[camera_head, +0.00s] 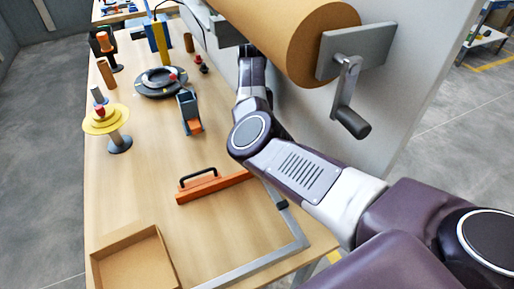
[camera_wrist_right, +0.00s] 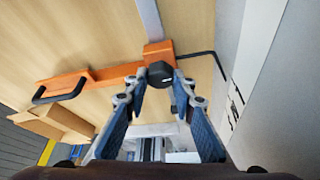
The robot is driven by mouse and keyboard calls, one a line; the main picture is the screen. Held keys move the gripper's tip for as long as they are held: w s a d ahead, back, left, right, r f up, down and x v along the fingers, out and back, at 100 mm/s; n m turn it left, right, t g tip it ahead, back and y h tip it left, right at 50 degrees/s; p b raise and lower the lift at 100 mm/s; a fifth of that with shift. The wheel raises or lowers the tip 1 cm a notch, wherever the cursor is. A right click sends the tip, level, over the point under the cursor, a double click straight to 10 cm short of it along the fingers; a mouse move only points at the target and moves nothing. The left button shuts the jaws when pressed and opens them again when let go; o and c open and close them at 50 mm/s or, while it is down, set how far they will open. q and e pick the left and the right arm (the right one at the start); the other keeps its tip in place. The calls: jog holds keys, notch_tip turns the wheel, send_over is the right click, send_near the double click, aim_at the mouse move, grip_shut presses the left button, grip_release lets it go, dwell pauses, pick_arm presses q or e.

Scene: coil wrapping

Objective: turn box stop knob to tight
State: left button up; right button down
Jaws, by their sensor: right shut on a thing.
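The box stop is an orange bar (camera_head: 213,187) with a black handle, lying on the bench. It also shows in the right wrist view (camera_wrist_right: 110,73), where a dark knob (camera_wrist_right: 160,74) sits at the end of its orange block. My right gripper (camera_wrist_right: 161,84) has its two fingertips on either side of this knob and is shut on it. In the head view my right arm covers the bar's right end, the knob and the gripper. How far the knob is turned cannot be told. My left gripper is not in view.
A grey metal rail (camera_head: 260,262) runs along the bench. An open cardboard box (camera_head: 133,262) stands at the front left. A brown paper roll (camera_head: 290,35) with a crank (camera_head: 348,95) overhangs the right side. A tape dispenser (camera_head: 189,112) and a yellow disc stand (camera_head: 104,119) stand farther back.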

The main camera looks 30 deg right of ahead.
jog(key=shift+w+d+r, duration=0.1)
jog(key=shift+r, duration=0.05)
jog(key=c, duration=1.6)
grip_release()
